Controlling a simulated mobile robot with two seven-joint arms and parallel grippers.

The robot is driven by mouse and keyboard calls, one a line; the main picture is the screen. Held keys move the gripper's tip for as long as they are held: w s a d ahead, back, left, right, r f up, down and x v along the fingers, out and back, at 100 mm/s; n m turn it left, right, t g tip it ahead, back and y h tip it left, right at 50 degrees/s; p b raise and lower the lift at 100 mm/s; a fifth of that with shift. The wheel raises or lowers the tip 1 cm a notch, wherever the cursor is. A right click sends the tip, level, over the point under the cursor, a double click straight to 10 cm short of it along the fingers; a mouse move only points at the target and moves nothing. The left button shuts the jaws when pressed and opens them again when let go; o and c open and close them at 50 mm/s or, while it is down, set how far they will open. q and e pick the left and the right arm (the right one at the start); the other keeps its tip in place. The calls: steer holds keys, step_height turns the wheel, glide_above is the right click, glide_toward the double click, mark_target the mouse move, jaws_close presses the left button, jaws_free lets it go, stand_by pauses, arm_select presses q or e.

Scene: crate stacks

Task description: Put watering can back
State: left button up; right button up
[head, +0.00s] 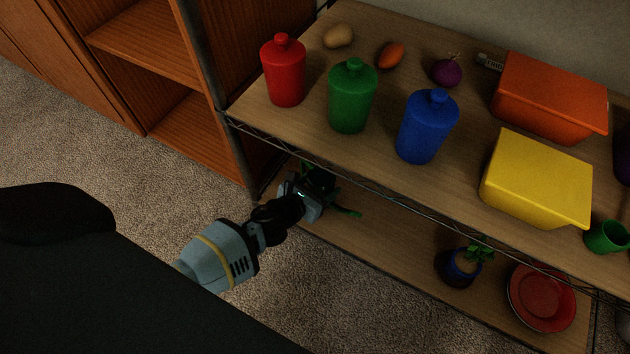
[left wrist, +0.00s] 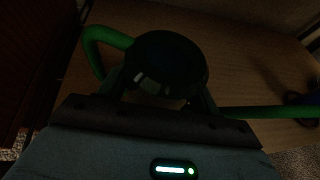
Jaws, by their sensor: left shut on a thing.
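The green watering can (head: 348,212) is on the lower shelf's left end, under the upper board, mostly hidden by my gripper and in shadow. In the left wrist view the can's dark round body (left wrist: 168,62) sits between my fingers, with a green handle curving at left and a long spout pointing right. My left gripper (head: 308,192) reaches in under the upper shelf's front edge and is shut on the can; its fingers also show in the left wrist view (left wrist: 160,95). I cannot tell whether the can touches the board. My right gripper is not in view.
The upper shelf (head: 300,125) holds red (head: 284,74), green (head: 352,98) and blue (head: 427,128) bottles, and orange (head: 550,98) and yellow (head: 537,182) boxes. A potted plant (head: 462,266) and red plates (head: 542,298) stand right on the lower shelf (head: 385,250); its middle is clear.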

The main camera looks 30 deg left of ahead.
arm_select(q)
steer(key=shift+w+f, duration=0.1)
steer(key=shift+f, duration=0.1)
steer(key=shift+f, duration=0.1)
steer(key=o, duration=1.3)
steer(key=shift+f, duration=0.1)
